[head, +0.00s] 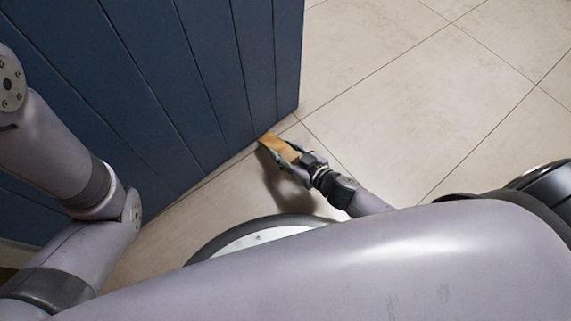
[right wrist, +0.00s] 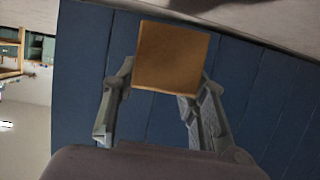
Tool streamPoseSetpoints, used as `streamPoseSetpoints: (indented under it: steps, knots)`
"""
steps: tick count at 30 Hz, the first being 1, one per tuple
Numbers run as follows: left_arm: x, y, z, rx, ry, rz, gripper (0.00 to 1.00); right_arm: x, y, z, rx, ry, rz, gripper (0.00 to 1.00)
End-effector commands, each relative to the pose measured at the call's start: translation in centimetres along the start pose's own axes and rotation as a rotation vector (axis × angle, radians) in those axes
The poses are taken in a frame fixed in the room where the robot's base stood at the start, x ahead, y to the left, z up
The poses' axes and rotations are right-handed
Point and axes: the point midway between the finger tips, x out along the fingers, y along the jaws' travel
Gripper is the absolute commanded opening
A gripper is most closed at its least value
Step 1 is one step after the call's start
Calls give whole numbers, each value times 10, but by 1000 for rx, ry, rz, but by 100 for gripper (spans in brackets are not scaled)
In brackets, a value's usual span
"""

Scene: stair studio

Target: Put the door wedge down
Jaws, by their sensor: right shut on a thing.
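The door wedge (head: 279,147) is a tan, wood-coloured block. It is at the bottom edge of the blue plank door (head: 190,75), near the door's right corner. My right gripper (head: 284,154) is shut on the wedge. In the right wrist view the wedge (right wrist: 171,57) sits between the two fingers (right wrist: 160,95), with the blue door (right wrist: 80,70) behind it. I cannot tell whether the wedge touches the floor or the door. My left arm shows at the left of the head view, but its gripper is not in view.
The pale tiled floor (head: 420,90) is clear to the right of the door. A dark shadow lies on the floor under my right gripper. In the right wrist view, shelving (right wrist: 28,50) shows far off at the left edge.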

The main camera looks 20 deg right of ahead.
Motion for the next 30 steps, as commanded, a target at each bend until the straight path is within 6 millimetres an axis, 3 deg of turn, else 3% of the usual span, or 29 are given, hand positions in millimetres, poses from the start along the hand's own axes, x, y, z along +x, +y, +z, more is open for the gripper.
streamPoseSetpoints:
  steps: [1, 7, 14, 27, 28, 30]
  knots:
    - [-9, 1, -1, -1, -8, -2, 0, 4, 0, 7, -1, 2, 0, 8]
    - [-17, 3, -3, -1, -8, -2, 0, 7, 0, 16, -1, 2, 1, 8]
    - [-43, 8, -12, -1, -8, -2, 0, 20, 0, 47, -1, 2, 0, 8]
    - [-44, 9, -13, -1, -7, -1, 0, 22, 1, 51, -1, 2, 1, 8]
    - [-44, 9, -13, -1, -7, -1, 0, 21, 1, 50, -1, 1, 1, 41]
    - [-43, 9, -13, -1, -7, -1, 0, 21, 1, 50, -1, 1, 1, 46]
